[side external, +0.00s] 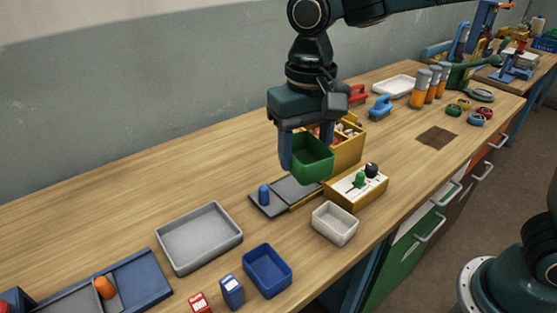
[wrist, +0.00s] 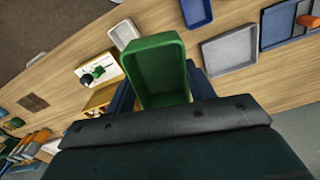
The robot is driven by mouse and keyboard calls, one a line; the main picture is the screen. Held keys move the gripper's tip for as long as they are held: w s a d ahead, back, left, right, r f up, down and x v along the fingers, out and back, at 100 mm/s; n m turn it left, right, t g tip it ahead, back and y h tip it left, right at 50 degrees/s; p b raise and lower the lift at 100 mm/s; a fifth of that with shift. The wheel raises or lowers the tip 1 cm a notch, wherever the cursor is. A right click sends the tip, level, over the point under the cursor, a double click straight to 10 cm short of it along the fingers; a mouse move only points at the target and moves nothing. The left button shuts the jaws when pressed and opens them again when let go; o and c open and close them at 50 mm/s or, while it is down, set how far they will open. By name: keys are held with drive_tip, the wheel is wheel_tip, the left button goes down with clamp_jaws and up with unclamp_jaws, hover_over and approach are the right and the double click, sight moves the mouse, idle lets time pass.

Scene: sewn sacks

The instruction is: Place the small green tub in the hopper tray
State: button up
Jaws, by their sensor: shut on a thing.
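The small green tub (side external: 309,160) is held in my gripper (side external: 305,147), whose blue fingers stand at its two sides. It hangs upright or nearly so above the bench. In the wrist view the open, empty tub (wrist: 160,72) sits between the fingers (wrist: 161,92). Below it in the side view is a dark grey flat tray (side external: 297,190) with a blue peg at its left end. Behind the tub is a yellow bin (side external: 349,151) with small mixed pieces, partly hidden by tub and gripper. I cannot tell for certain which part is the hopper tray.
A yellow-sided box with knobs (side external: 357,187) and a white tub (side external: 335,223) stand right of the held tub. A grey tray (side external: 199,237) and a blue tub (side external: 267,271) are at the front left. The bench's back left is clear.

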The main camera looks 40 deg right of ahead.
drive_tip(key=w+d+r+m, duration=0.1)
drive_tip(key=w+d+m, duration=0.8)
drive_tip(key=w+m, duration=0.3)
drive_tip(key=shift+w+d+r+m, duration=0.2)
drive_tip(key=shift+d+r+m, duration=0.05)
drive_tip(key=shift+m, duration=1.65)
wheel_tip(320, 180, down, 20)
drive_tip(key=shift+f, duration=0.1)
drive_tip(key=o, duration=0.9)
drive_tip(key=shift+o, duration=0.2)
